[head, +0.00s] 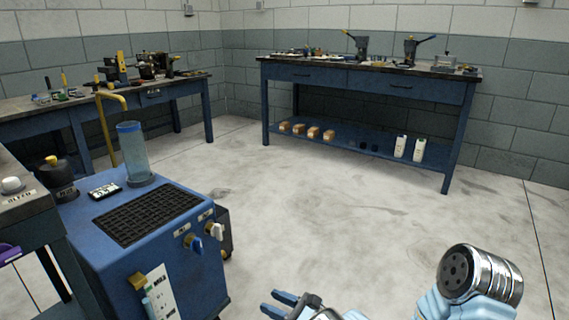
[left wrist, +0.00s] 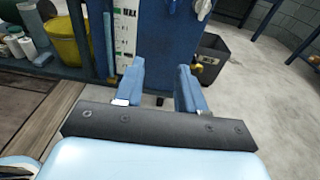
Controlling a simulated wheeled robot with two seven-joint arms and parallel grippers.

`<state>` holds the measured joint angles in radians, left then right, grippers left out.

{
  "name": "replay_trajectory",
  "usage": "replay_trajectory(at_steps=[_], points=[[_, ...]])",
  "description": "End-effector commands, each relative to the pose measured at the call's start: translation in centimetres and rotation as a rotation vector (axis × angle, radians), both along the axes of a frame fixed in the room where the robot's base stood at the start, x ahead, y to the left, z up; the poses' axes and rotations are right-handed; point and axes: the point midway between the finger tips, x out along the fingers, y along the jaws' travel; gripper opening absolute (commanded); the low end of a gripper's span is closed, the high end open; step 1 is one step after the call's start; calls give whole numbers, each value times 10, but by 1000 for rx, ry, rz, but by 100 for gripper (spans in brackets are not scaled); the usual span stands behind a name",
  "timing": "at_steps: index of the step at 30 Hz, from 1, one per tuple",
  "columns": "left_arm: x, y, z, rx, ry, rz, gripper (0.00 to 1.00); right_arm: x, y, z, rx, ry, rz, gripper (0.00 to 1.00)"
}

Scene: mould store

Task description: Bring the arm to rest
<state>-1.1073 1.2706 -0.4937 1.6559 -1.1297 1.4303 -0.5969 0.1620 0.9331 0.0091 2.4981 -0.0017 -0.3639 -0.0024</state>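My left gripper (head: 278,304) shows at the bottom edge of the head view, with its blue fingers pointing left over the floor. A silver and pale blue part of my arm (head: 482,274) is to its right. In the left wrist view my left gripper (left wrist: 160,82) has its two blue fingers apart, with nothing between them. Beyond the fingers is the front of the blue cart (left wrist: 170,35), which stands left of the gripper in the head view (head: 190,265). The gripper looks clear of the cart. My right gripper is not in view.
A blue bench (head: 375,85) stands at the back wall, with boxes and white bottles on its shelf. Another bench (head: 180,85) is at the back left. A dark bin (left wrist: 212,60) stands beside the cart. The middle floor (head: 330,200) is clear.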

Motion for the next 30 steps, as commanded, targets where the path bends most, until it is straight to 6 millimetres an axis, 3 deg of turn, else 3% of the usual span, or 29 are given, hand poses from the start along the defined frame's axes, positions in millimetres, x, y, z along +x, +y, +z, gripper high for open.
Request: replay_trajectory(at_steps=[8, 14, 17, 20, 21, 24, 27, 30], points=[[-12, 41, -55, -170, 117, 105, 39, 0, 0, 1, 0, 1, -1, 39], [-45, 81, -122, -417, 234, 276, 39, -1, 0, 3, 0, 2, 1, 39], [-81, 101, -167, -624, 290, 443, 39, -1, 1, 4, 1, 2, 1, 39], [-142, 107, -215, -956, 294, 756, 39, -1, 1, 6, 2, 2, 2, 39], [-166, 101, -229, -1110, 257, 920, 39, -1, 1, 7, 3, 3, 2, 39], [-200, 81, -240, -1426, 62, 1316, 39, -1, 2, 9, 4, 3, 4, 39], [-206, 75, -236, -1619, -211, 1639, 39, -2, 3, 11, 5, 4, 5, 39], [-202, 82, -230, -1708, -474, 1852, 39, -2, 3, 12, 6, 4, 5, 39]])
